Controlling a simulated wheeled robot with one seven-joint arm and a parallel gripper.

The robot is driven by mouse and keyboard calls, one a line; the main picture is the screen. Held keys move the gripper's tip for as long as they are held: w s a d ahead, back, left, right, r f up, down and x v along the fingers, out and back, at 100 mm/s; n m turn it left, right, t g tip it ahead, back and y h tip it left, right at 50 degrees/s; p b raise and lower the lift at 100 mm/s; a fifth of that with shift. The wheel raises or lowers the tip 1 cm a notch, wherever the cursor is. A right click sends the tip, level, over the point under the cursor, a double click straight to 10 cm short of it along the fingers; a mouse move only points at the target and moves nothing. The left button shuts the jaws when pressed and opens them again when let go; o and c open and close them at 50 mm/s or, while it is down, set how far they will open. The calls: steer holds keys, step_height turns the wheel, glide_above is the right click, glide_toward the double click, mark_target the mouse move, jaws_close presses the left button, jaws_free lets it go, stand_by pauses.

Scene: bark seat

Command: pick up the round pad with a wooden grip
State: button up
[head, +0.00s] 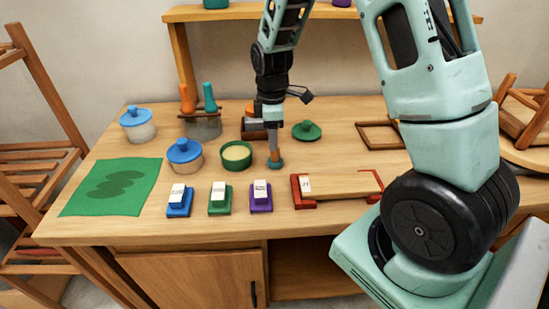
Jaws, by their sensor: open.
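The round pad (276,164) is a small teal-blue disc lying on the wooden table, with a wooden grip (275,154) rising upright from it. My gripper (273,143) points straight down over the pad from behind. It is open, with its fingertips at the upper part of the grip. The fingers partly hide the grip, and I cannot tell whether they touch it. The pad rests on the table.
A green bowl (236,157) with pale contents stands close left of the pad. A green lid (306,130) lies to the right behind. Several stamps, including a purple one (261,197), stand in front. A red-ended wooden tray (343,184) is front right.

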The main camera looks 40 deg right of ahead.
mark_target(275, 157)
steer(key=f, duration=0.3)
steer(key=f+p, duration=0.1)
steer(key=shift+s+f, duration=0.3)
steer(key=shift+s, duration=0.1)
steer(key=shift+f, duration=0.6)
steer(key=c, duration=1.1)
